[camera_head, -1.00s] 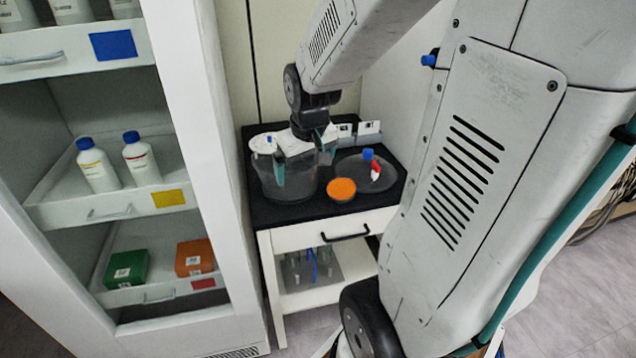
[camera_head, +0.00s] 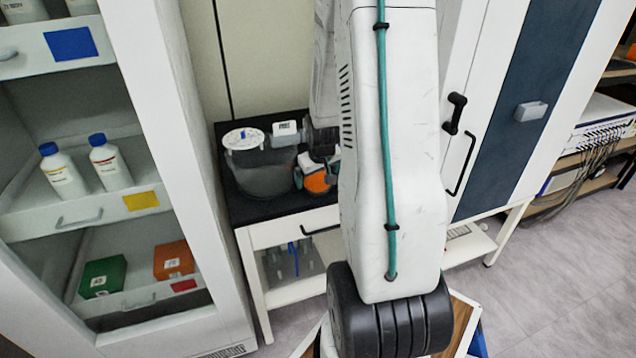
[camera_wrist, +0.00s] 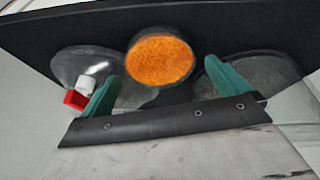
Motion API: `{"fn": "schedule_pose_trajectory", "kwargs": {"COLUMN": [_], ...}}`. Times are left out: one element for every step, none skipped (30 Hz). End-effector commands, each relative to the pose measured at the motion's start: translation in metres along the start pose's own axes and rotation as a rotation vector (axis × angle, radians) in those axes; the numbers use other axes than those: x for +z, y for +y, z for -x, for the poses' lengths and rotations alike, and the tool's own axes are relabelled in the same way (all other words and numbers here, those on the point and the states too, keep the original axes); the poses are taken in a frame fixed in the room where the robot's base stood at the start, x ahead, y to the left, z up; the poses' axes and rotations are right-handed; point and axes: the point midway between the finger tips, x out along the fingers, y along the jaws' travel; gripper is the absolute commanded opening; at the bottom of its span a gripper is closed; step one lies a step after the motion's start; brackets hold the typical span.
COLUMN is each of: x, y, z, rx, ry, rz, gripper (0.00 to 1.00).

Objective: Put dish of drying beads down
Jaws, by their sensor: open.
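The dish of orange drying beads (camera_head: 317,180) is on the black table top (camera_head: 285,209), partly hidden by my arm. In the wrist view the round dish (camera_wrist: 160,60) lies just beyond and between my fingertips. My gripper (camera_wrist: 160,80) is open, with its two green fingers apart, one to each side of the dish; a clear gap shows on the right. In the head view my gripper (camera_head: 315,172) is around the dish's area, and much of it is hidden. I cannot tell whether a finger touches the dish.
A dark glass vessel with a white lid (camera_head: 243,138) stands left of the dish. A red and white item (camera_wrist: 78,95) is close to my left finger in the wrist view. An open cabinet with bottles (camera_head: 110,165) is at left; a white and blue cabinet (camera_head: 535,110) stands right.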

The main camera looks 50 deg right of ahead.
Motion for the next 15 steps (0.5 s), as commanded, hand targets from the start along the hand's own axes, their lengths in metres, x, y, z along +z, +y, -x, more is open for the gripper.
{"fn": "schedule_pose_trajectory", "kwargs": {"x": [0.001, 0.001, 0.001, 0.001, 0.000, 0.000, 0.000, 0.000, 0.000, 0.000, 0.000, 0.000, 0.000, 0.000, 0.000], "y": [0.000, 0.000, 0.000, 0.000, 0.000, 0.000, 0.000, 0.000, 0.000, 0.000, 0.000, 0.000, 0.000, 0.000, 0.000], "z": [-0.008, -0.011, -0.015, -0.017, -0.019, -0.020, -0.021, -0.021, -0.021, -0.021, -0.021, -0.021, -0.021, -0.021, -0.020], "rx": [-0.001, -0.001, -0.001, -0.001, -0.001, -0.001, -0.001, -0.001, 0.000, 0.000, 0.000, -0.001, -0.001, -0.001, -0.001], "ry": [-0.003, -0.003, -0.002, -0.002, -0.001, 0.000, 0.001, 0.001, 0.001, 0.001, 0.001, 0.001, 0.001, 0.001, 0.001], "rz": [0.000, 0.001, 0.001, 0.001, 0.000, 0.000, 0.000, 0.000, 0.000, 0.000, 0.000, 0.000, 0.000, 0.000, 0.000], "gripper": [1.00, 1.00, 1.00, 1.00, 1.00, 1.00, 1.00, 1.00, 1.00, 1.00, 1.00, 1.00, 1.00, 0.92, 0.81]}}
